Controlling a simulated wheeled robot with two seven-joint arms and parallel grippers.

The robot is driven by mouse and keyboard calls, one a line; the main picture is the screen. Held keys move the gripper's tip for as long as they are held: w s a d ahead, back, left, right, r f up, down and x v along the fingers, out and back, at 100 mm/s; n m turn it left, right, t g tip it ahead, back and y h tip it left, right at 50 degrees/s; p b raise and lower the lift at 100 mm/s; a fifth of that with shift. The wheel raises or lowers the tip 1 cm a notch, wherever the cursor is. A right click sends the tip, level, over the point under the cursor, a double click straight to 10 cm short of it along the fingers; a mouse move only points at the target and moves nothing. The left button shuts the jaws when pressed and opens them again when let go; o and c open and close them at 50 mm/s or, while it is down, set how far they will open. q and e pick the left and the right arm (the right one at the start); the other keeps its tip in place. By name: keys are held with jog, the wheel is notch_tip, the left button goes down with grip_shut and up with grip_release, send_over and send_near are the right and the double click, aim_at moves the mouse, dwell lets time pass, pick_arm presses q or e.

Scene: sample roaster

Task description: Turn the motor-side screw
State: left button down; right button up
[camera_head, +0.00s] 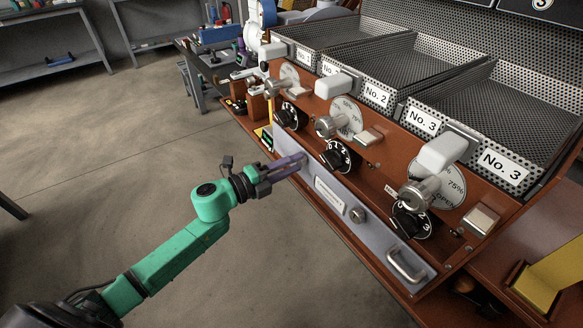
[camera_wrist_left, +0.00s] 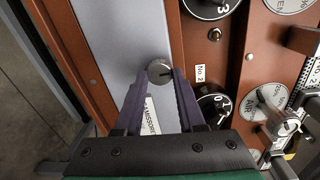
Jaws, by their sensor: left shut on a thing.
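A round metal screw knob (camera_wrist_left: 160,72) with a dark slot sits on a pale grey cover plate (camera_wrist_left: 113,50). In the left wrist view it lies between the tips of my left gripper (camera_wrist_left: 160,76), and the jaws are shut on it. In the head view my left gripper (camera_head: 302,160) reaches the left end of the plate (camera_head: 377,240), and its fingers hide this screw. My right gripper is out of view.
A metal handle (camera_head: 407,266) is at the plate's right end. Black numbered dials (camera_head: 336,157) and metal levers line the brown roaster front (camera_head: 310,130) just above the plate. Mesh trays (camera_head: 480,105) stand behind. The floor (camera_head: 110,130) to the left is open.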

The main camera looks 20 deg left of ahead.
pick_arm(q)
jog(key=shift+m, duration=0.5)
jog(key=c, duration=0.5)
grip_release()
jog(key=v, duration=1.4)
jog(key=shift+s+a+b, duration=0.2)
jog(key=shift+s+b, duration=0.05)
jog(key=shift+b, duration=0.15)
